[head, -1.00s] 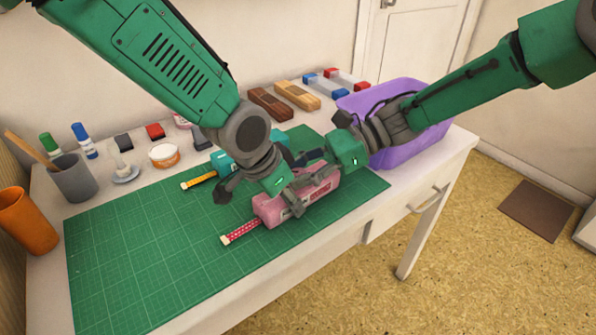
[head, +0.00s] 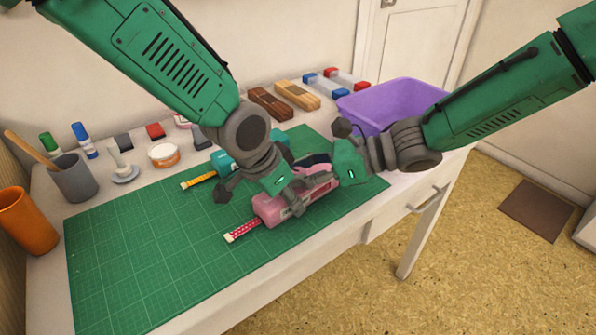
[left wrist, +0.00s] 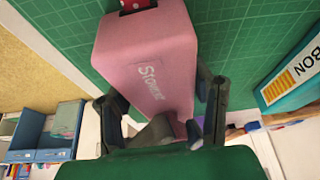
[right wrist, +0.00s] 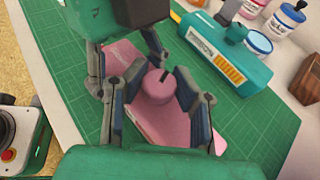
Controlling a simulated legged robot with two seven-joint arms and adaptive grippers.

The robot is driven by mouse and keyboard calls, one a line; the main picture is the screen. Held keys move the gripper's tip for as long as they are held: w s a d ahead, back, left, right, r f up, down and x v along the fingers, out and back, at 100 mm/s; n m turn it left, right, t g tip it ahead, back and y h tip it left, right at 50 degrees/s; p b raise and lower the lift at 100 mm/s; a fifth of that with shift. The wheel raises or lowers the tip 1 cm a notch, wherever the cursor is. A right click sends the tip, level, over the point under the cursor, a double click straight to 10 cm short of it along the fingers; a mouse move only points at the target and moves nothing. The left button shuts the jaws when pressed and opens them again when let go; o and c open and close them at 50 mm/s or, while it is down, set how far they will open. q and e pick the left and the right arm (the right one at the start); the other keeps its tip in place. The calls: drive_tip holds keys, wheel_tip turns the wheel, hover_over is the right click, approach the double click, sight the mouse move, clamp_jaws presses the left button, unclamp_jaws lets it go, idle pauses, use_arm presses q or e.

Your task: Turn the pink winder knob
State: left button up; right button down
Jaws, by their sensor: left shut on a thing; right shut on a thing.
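The pink winder (head: 266,208) lies on the green cutting mat, with a red dotted ribbon (head: 242,231) sticking out of its near left end. My left gripper (head: 296,198) is shut on its body; the left wrist view shows the pink body (left wrist: 150,62) between the fingers. The pink knob (right wrist: 157,87), a short round cylinder with a dark mark on top, shows in the right wrist view. My right gripper (right wrist: 152,98) has its fingers on either side of the knob and is shut on it. In the head view the grippers hide the knob.
A teal ribbon winder (head: 222,160) with a yellow ribbon lies just behind the pink one. A purple bin (head: 385,100) stands behind my right arm. Pots and cups stand at the left. The mat's (head: 150,250) near left part is clear.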

drive_tip(key=shift+w+r+m+t, duration=0.15)
drive_tip(key=shift+m+t, duration=0.65)
drive_tip(key=shift+t, duration=0.3)
drive_tip(key=shift+d, duration=0.1)
drive_tip(key=c, duration=1.2)
unclamp_jaws()
drive_tip(key=v, duration=1.2)
drive_tip(key=shift+h, duration=0.3)
